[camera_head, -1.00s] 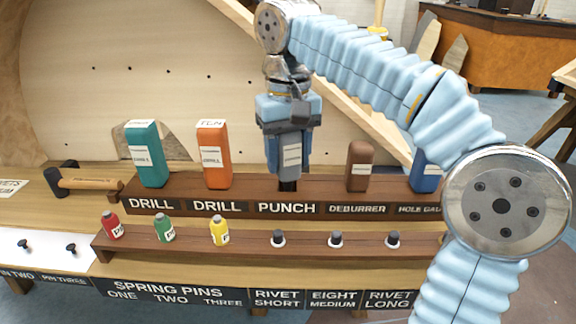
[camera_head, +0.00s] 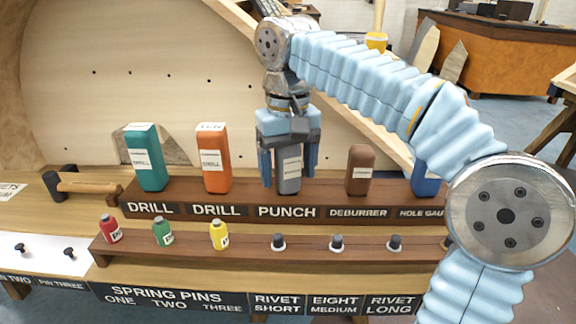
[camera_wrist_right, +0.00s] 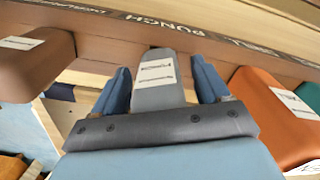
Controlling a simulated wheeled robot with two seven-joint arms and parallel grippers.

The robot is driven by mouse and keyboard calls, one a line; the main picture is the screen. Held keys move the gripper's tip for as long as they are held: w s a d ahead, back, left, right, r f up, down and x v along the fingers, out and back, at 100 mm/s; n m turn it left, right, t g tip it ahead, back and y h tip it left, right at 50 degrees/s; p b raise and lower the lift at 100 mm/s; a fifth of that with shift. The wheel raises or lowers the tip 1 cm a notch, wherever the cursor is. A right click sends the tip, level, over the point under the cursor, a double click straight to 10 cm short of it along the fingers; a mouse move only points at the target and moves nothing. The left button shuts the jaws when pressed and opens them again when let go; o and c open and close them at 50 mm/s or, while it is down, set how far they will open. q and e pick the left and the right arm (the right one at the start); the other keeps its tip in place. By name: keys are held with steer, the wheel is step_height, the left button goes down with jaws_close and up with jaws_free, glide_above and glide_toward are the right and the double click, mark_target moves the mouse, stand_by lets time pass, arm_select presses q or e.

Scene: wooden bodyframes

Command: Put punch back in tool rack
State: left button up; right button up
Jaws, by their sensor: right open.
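The grey punch (camera_head: 289,176) stands upright in the tool rack (camera_head: 335,198), behind the PUNCH label. My right gripper (camera_head: 289,180) points down over it, open, with one blue finger on each side of the punch. In the right wrist view, the punch (camera_wrist_right: 158,82) with its white label lies between the two fingers, and a gap shows on both sides. The punch's top is hidden by the gripper. My left gripper is not in view.
In the rack, a teal drill (camera_head: 145,157) and an orange drill (camera_head: 213,158) stand left of the punch. A brown deburrer (camera_head: 360,170) and a blue tool (camera_head: 425,182) stand right. A lower rack (camera_head: 190,246) holds small bottles and pins. A hammer (camera_head: 85,186) lies far left.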

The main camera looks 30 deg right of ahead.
step_height(320, 180, up, 12)
steer(key=p, duration=0.5)
steer(key=shift+p, duration=0.4)
steer(key=shift+r+p, duration=0.3)
steer(key=shift+r, duration=0.05)
